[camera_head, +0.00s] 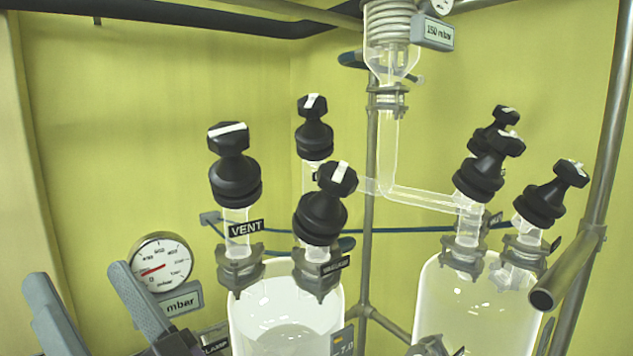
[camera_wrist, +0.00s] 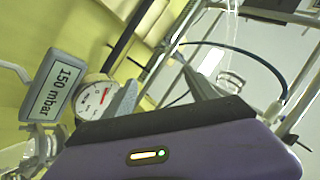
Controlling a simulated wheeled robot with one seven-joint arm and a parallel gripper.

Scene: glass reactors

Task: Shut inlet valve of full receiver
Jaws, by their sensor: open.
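Two glass receivers stand under black-capped valves: the left one (camera_head: 247,318) shows a pale liquid surface low in view, and the right one (camera_head: 470,305) looks cloudy. I cannot tell which is full. A glass pipe (camera_head: 425,200) branches from the condenser toward the left receiver's rear valve (camera_head: 313,138) and the right receiver's left-hand valve (camera_head: 482,172). White stripes mark the knobs. The left receiver also has a VENT valve (camera_head: 234,178) and a front valve (camera_head: 323,215). My gripper (camera_head: 77,274) is open and empty at lower left, apart from all valves; its fingers also show in the wrist view (camera_wrist: 157,78).
A round gauge (camera_head: 160,262) with a mbar plate stands behind my gripper. Metal posts (camera_head: 370,200) and a slanted rail (camera_head: 575,265) frame the glassware. Another valve (camera_head: 550,197) is at far right. Free room lies left of the VENT valve.

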